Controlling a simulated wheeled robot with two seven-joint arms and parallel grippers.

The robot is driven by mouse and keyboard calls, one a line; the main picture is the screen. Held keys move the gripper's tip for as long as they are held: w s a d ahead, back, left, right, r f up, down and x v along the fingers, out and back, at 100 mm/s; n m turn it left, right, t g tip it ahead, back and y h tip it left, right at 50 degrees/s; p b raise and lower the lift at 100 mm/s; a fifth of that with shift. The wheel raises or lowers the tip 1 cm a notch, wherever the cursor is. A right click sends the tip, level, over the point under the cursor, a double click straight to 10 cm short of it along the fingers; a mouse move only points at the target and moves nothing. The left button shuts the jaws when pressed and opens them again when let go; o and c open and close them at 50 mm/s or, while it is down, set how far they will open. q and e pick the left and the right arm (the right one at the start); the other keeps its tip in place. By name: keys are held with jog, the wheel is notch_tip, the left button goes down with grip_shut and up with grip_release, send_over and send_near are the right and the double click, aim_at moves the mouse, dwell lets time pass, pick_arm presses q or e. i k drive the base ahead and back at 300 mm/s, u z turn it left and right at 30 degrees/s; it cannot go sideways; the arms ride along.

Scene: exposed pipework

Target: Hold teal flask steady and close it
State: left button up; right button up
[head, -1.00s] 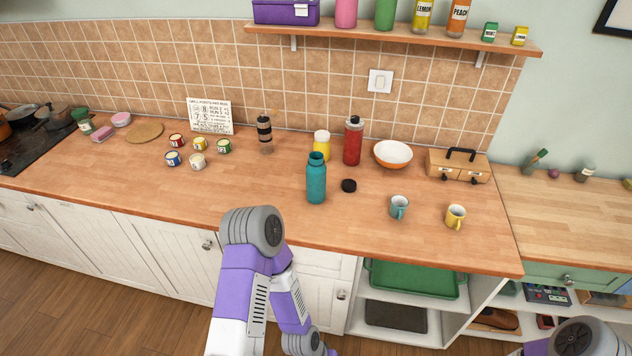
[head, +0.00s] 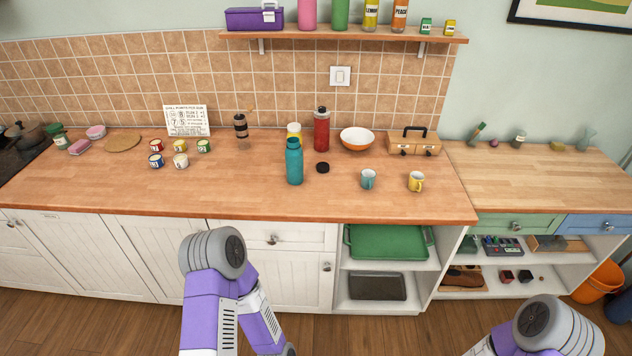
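The teal flask (head: 294,162) stands upright and open-topped on the wooden counter (head: 240,195), near its middle. A black cap (head: 322,168) lies on the counter just right of the flask, apart from it. Both of my arms show only as purple and grey links low in the head view, in front of the counter. Neither gripper is in the picture, so what they hold cannot be seen.
A yellow-and-white jar (head: 294,131) and red flask (head: 321,130) stand behind the teal flask. A teal mug (head: 368,179), yellow mug (head: 416,181) and orange bowl (head: 357,139) are to the right. The counter in front of the flask is clear.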

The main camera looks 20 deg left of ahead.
aim_at(294, 153)
jog(key=z, duration=0.2)
jog(key=i, duration=1.2)
jog(key=u, duration=0.2)
